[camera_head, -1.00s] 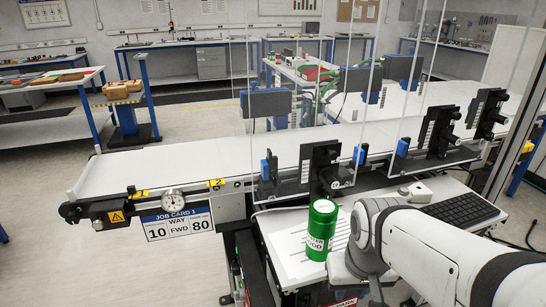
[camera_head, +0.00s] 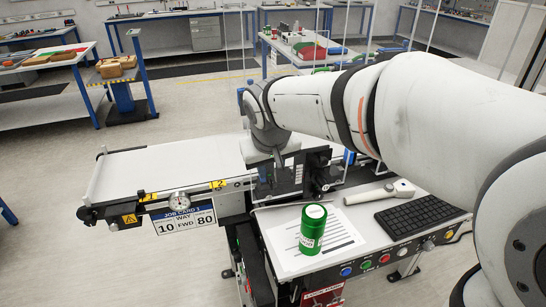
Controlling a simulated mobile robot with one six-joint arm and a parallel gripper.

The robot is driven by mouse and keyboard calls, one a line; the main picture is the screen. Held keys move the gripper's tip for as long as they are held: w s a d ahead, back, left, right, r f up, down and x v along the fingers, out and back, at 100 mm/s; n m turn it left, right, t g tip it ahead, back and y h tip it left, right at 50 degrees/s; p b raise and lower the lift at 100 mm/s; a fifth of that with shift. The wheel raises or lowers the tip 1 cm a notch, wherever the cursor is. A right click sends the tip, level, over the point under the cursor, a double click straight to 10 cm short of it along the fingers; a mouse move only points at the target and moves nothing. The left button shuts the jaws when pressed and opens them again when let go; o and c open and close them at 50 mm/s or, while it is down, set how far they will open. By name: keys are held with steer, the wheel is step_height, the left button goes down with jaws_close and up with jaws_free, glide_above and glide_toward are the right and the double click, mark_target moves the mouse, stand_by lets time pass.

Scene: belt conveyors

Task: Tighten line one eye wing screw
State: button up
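The conveyor belt (camera_head: 165,165) of line one runs from the left to behind my arm. A dark sensor bracket (camera_head: 316,168), which looks like the line's eye, stands at the belt's near side. Its wing screw is too small to make out. My arm reaches in from the right, and my gripper (camera_head: 270,180) points down just left of the bracket, near the belt's front edge. Its fingers are dark and small against the bracket, so I cannot tell their gap or whether they touch anything. My arm hides the belt's right part and the other brackets.
A green canister (camera_head: 312,232) stands on a paper sheet on the console in front. A dial (camera_head: 180,200) and job card (camera_head: 184,218) hang at the belt's front.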

mark_target(271, 182)
steer(key=x, duration=0.7)
steer(key=shift+d+f, duration=0.1)
steer(key=shift+f, duration=0.1)
jaws_close()
